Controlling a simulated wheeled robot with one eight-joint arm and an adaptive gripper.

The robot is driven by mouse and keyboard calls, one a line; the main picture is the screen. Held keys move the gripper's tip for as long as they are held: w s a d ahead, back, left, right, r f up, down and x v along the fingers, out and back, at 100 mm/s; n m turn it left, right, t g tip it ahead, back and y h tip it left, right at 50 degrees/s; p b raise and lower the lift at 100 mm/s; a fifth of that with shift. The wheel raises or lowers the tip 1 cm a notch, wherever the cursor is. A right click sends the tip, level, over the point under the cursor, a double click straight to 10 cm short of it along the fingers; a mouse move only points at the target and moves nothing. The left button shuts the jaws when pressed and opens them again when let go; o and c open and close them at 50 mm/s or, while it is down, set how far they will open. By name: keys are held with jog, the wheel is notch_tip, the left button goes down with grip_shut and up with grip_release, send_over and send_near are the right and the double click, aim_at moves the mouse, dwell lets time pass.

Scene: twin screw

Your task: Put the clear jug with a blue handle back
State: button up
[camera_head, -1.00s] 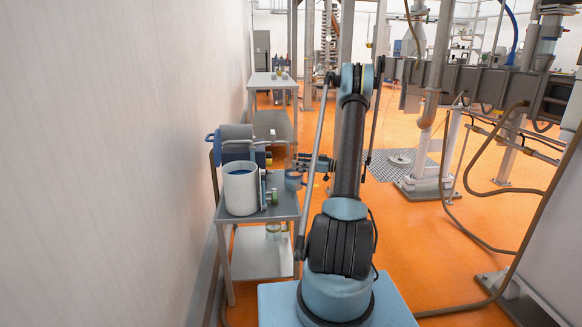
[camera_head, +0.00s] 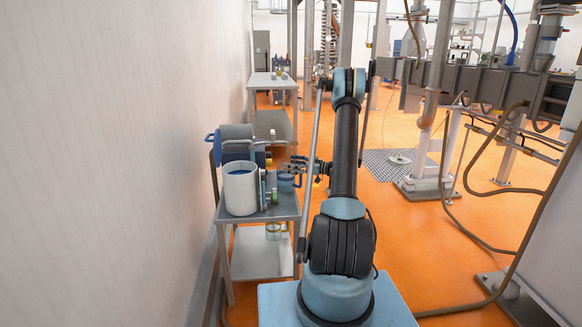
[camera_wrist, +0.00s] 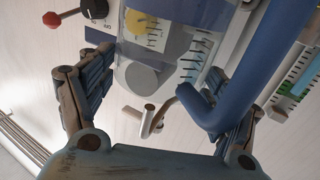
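The clear jug (camera_head: 285,184) with a blue handle is at the right edge of the grey cart's top (camera_head: 285,208), beside the white bucket. In the wrist view its clear body (camera_wrist: 185,62) with dark scale marks is at the upper middle, and its thick blue handle (camera_wrist: 262,62) runs down from the upper right. My gripper (camera_head: 296,167) is at the jug's upper right in the head view. In the wrist view my gripper (camera_wrist: 160,95) has its fingers wide apart, with the handle close to the right finger. Whether they touch is unclear.
A white bucket (camera_head: 240,192) with blue contents stands on the cart, with a machine (camera_head: 237,148) behind it. A green-tinted vessel (camera_head: 273,231) is on the lower shelf. A metal spout (camera_wrist: 149,121) shows below the jug.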

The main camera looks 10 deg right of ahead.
jog(key=shift+o, duration=0.2)
jog(key=shift+r, duration=0.1)
jog(key=v, duration=1.2)
jog(key=s+a+r+m+g+h, duration=0.2)
jog(key=s+a+r+m+h, duration=0.15)
jog(key=s+a+r, duration=0.45)
jog(key=s+a+r+m+g+h, duration=0.4)
jog(key=s+a, duration=0.3)
jog(key=s, duration=0.4)
jog(key=s+m+h, duration=0.2)
jog(key=s+h, duration=0.2)
jog(key=s, duration=1.3)
jog(key=s+d+f+m+h, duration=0.1)
jog(key=s+d+f+h, duration=0.1)
jog(key=s, duration=0.5)
jog(key=s+d+f+m+h, duration=0.2)
jog(key=s+d+f, duration=0.1)
jog(key=s, duration=0.4)
jog(key=shift+d+f+h, duration=0.35)
jog(key=shift+d+f, duration=0.05)
jog(key=shift+f, duration=0.35)
